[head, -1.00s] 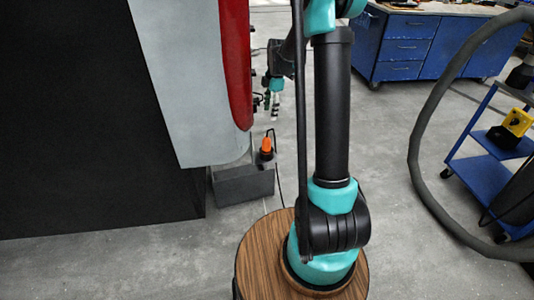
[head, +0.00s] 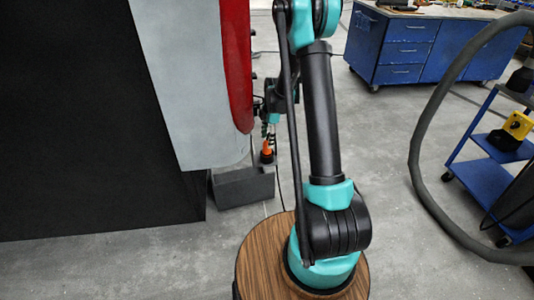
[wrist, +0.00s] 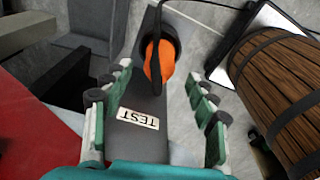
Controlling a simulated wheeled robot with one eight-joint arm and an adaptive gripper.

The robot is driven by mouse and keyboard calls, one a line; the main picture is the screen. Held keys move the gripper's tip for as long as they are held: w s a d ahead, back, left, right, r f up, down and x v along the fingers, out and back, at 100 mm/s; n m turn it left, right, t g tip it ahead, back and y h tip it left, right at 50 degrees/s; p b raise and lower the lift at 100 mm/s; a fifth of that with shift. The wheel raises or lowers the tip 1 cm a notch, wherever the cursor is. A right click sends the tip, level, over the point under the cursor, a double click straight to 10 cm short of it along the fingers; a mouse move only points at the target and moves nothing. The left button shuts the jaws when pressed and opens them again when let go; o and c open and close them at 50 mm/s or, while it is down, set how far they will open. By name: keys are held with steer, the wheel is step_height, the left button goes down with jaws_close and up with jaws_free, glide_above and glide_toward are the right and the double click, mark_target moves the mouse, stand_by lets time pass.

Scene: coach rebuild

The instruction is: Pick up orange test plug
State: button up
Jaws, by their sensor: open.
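The orange test plug (head: 267,150) shows in the head view above the dark grey box, with its black lower part. My gripper (wrist: 160,80) holds nothing. In the head view my gripper (head: 270,137) is just above the plug and partly overlaps it.
The dark grey box (head: 243,187) stands on the floor beside a large black, grey and red body (head: 180,75). A blue workbench (head: 405,45) is at the back. A blue trolley (head: 487,175) and a thick hose (head: 419,150) are at right. Concrete floor between is clear.

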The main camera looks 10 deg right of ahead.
mark_target(267, 150)
step_height(267, 150, down, 4)
steer(key=shift+a+f, duration=0.1)
steer(key=shift+f, duration=0.1)
jaws_close()
stand_by(0.4)
